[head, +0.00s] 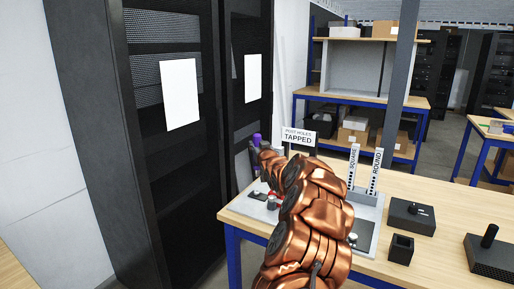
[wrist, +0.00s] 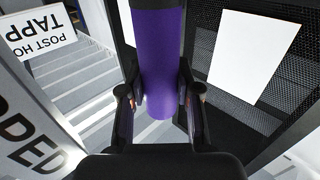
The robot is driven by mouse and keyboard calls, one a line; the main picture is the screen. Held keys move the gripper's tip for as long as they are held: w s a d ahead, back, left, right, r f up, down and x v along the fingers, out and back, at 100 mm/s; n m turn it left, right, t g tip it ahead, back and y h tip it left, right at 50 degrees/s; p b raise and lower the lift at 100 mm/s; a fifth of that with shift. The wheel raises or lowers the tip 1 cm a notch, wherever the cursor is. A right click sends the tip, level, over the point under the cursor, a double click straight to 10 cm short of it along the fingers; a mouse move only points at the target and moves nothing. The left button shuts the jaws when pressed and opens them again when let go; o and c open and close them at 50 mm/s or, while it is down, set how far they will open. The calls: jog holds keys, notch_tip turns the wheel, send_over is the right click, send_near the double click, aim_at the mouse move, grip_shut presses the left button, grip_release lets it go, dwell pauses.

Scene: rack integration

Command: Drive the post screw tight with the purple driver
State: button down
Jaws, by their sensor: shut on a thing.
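The purple driver (wrist: 162,60) stands between the two black fingers of my gripper (wrist: 158,100) in the wrist view. The fingers are shut on its purple body, and its lower end shows below them. In the head view, a small purple part of the driver (head: 256,139) shows above my gripper (head: 258,152), over the back left of the table near the dark rack. My copper arm hides much of that area. I cannot make out the post screw or the driver's tip in either view.
A "POST HOLES TAPPED" sign (head: 299,136) stands behind my arm. A grey fixture (head: 372,212) carries "SQUARE" and "ROUND" labels. Black blocks (head: 401,248) sit on the wooden table (head: 448,220) to the right. Dark racks (head: 172,150) with white sheets stand at left.

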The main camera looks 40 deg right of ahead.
aim_at(258, 167)
jog(key=shift+f+b, duration=2)
jog(key=shift+f, duration=1.35)
jog(key=shift+f+b, duration=1.15)
jog(key=shift+b, duration=0.2)
dwell(1.5)
jog(key=shift+r, duration=0.1)
jog(key=shift+r+p, duration=1.95)
jog(key=shift+r, duration=1.7)
